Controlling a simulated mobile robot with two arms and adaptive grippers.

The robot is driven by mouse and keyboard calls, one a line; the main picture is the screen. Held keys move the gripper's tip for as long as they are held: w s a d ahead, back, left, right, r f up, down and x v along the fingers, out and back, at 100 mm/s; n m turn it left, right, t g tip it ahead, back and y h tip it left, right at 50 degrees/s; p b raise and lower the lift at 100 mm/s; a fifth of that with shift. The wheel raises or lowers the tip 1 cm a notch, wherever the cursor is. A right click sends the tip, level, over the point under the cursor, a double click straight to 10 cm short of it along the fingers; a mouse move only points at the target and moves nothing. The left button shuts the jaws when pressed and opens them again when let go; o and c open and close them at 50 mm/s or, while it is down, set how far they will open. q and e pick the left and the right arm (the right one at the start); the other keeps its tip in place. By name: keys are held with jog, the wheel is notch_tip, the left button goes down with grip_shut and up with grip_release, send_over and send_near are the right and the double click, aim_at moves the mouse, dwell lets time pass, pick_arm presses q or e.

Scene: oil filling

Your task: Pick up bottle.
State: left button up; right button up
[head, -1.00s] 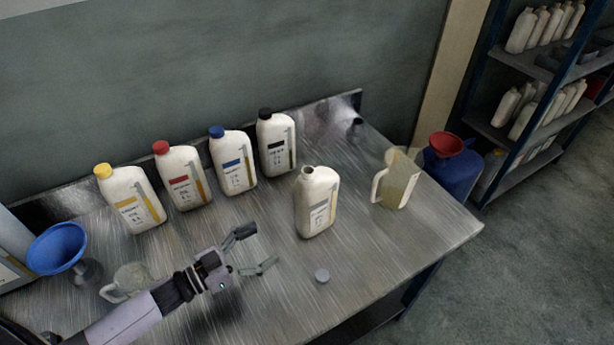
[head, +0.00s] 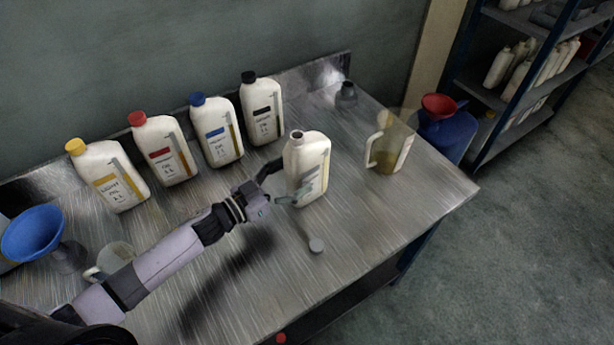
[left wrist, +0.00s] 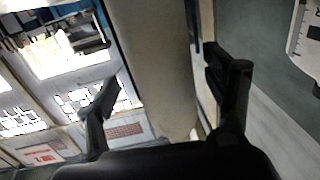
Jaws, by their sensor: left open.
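A white bottle without a cap (head: 312,165), its label grey, stands upright on the metal table. Other white bottles stand behind it with yellow (head: 112,178), red (head: 160,150), blue (head: 216,132) and black (head: 262,112) caps. My left gripper (head: 279,186) is open at the left side of the uncapped bottle, one finger behind and one in front. In the left wrist view a pale surface, probably this bottle (left wrist: 160,75), lies between the open fingers (left wrist: 168,95). I cannot tell whether they touch it. My right gripper is not in view.
A blue funnel (head: 35,234) and a clear jug (head: 112,258) are at the left. The table's front right (head: 390,215) is clear.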

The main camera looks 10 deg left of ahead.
pick_arm(q)
jog(key=shift+w+d+f, duration=0.1)
jog(key=shift+w+d, duration=0.1)
jog(key=shift+w, duration=0.1)
jog(key=b+x, duration=0.2)
jog(key=x, duration=0.2)
jog(key=shift+w+d, duration=0.1)
jog(key=shift+w, duration=0.15)
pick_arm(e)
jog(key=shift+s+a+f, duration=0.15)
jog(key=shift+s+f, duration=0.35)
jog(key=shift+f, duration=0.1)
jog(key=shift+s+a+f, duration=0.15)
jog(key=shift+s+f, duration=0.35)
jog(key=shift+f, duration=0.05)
pick_arm(q)
jog(key=c, duration=0.7)
grip_shut()
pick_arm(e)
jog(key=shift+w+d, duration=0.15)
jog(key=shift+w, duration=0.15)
